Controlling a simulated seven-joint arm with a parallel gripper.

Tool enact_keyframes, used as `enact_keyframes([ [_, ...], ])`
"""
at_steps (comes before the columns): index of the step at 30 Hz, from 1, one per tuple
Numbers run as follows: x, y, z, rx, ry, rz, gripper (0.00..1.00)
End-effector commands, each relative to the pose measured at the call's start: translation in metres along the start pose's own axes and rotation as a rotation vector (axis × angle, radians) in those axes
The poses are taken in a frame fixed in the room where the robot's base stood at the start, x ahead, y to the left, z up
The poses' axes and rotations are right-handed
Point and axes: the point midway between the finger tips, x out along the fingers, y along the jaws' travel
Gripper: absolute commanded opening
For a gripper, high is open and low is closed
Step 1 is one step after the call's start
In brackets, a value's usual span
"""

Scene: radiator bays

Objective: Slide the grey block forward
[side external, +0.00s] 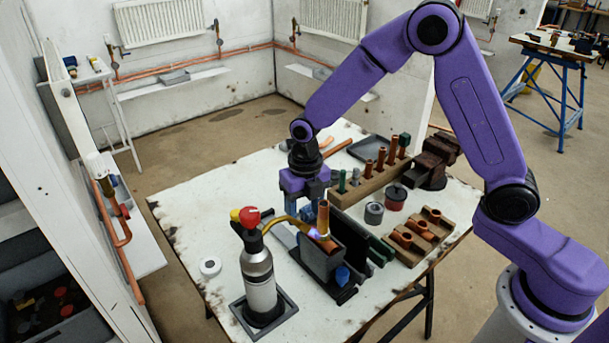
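A dark grey block (318,262) sits on a dark base near the front middle of the white table. A copper pipe (323,220) stands upright at the block. My gripper (310,212) points down just behind the block and the pipe, close to both. Its fingertips are partly hidden by the pipe and the torch nozzle, so I cannot tell whether they are open, shut or touching anything. A gas torch (258,272) with a red and yellow head stands left of the block. Its brass nozzle reaches over to the pipe, with a small bluish glow at its tip.
A blue knob (342,275) sits at the front of the base. Dark green bars (378,249) lie right of it. A wooden rack (366,186) of fittings, two tins (396,196) and a copper-fitting tray (417,238) stand farther right.

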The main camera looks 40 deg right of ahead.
Motion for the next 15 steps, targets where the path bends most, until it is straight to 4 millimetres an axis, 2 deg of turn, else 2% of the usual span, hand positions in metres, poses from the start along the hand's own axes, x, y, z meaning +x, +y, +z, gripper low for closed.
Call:
enact_keyframes([
  [1, -0.013, 0.001, 0.001, 0.000, -0.006, 0.004, 0.57],
  [6, -0.048, 0.001, 0.001, 0.000, -0.007, 0.005, 0.57],
  [12, -0.079, 0.001, 0.001, -0.001, -0.005, 0.004, 0.57],
  [15, -0.088, 0.001, 0.001, -0.001, -0.003, 0.002, 0.57],
])
